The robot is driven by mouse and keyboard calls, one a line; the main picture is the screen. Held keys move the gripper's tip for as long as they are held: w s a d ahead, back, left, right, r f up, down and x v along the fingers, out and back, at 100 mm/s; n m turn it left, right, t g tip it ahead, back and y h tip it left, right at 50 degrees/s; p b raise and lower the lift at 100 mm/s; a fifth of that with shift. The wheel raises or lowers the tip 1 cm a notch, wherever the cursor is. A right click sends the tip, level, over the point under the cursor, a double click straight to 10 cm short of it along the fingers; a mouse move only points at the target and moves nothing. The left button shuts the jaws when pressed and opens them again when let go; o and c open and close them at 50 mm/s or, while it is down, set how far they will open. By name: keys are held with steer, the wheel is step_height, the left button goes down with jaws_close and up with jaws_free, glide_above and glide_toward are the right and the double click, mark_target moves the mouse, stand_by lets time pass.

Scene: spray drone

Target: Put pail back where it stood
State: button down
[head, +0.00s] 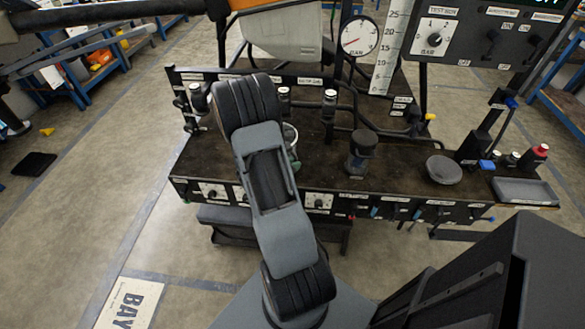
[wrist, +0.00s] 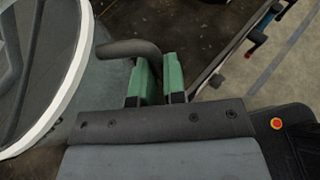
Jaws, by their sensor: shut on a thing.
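The pail (wrist: 68,95) fills the left edge of the wrist view, with a thick white rim and a grey inside. Its dark curved handle (wrist: 130,48) runs in between the green fingers of my gripper (wrist: 160,82). My gripper is shut on this handle. In the head view only a sliver of the pail's pale rim (head: 290,131) shows beside my arm, over the dark bench. My arm hides the rest of the pail and most of my gripper. Whether the pail touches the bench cannot be told.
The dark bench (head: 400,158) carries a dark-capped clear jar (head: 360,152), a grey round dish (head: 443,170) and a grey tray (head: 525,191) at the right end. A pressure gauge (head: 360,36) and pipes stand behind. Bare bench lies between jar and dish.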

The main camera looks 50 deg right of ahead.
steer(key=shift+f, duration=0.55)
steer(key=shift+f, duration=0.15)
steer(key=c, duration=1.2)
jaws_free()
